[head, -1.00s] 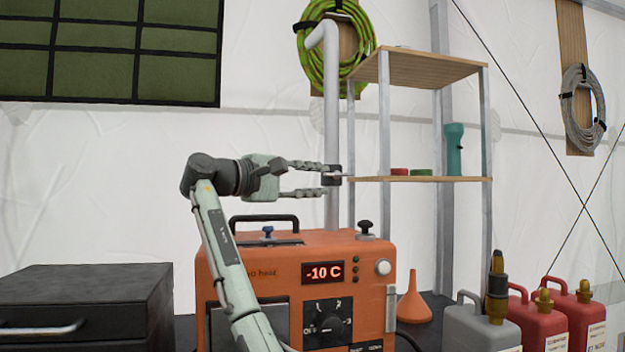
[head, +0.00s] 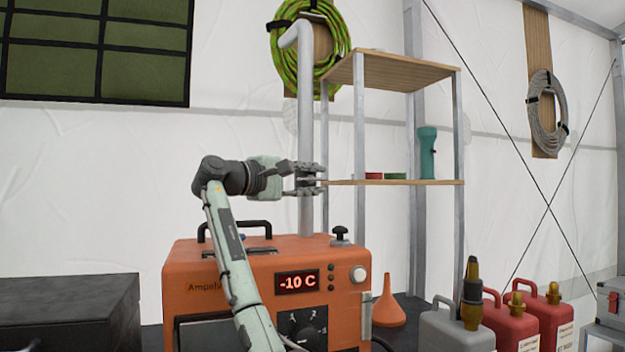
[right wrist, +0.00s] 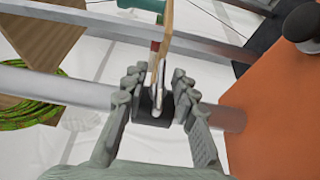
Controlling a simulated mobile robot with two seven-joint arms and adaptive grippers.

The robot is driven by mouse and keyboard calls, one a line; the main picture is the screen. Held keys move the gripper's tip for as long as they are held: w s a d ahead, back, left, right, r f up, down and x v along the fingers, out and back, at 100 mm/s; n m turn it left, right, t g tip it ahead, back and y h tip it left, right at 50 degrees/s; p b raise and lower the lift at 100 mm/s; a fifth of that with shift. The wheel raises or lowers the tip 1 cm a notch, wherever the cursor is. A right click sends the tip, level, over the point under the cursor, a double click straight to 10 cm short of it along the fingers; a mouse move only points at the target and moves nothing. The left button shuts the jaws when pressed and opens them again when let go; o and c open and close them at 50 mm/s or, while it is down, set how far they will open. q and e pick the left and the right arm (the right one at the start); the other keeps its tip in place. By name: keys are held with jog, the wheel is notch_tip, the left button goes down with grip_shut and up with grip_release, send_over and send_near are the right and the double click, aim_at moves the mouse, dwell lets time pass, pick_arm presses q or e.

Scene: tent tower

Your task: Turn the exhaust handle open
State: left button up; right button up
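The exhaust pipe (head: 305,110) is a light grey vertical tube behind the orange heater (head: 190,290). The exhaust handle (right wrist: 157,88) is a thin pale lever on a dark collar around the pipe. It shows in the right wrist view between the fingers. My right gripper (head: 312,180) is level with the collar, above the heater. In the right wrist view my right gripper (right wrist: 157,82) has a finger on each side of the handle, spread, with a gap beside the lever. Contact with the collar cannot be told. My left gripper is not in view.
A wooden shelf (head: 400,182) stands just right of the pipe. A black knob (head: 340,233) rises from the heater top. An orange funnel (head: 388,305) and several canisters (head: 455,328) stand at right. A dark cabinet (head: 70,300) is at left.

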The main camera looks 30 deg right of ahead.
jog(key=shift+c, duration=0.2)
grip_shut()
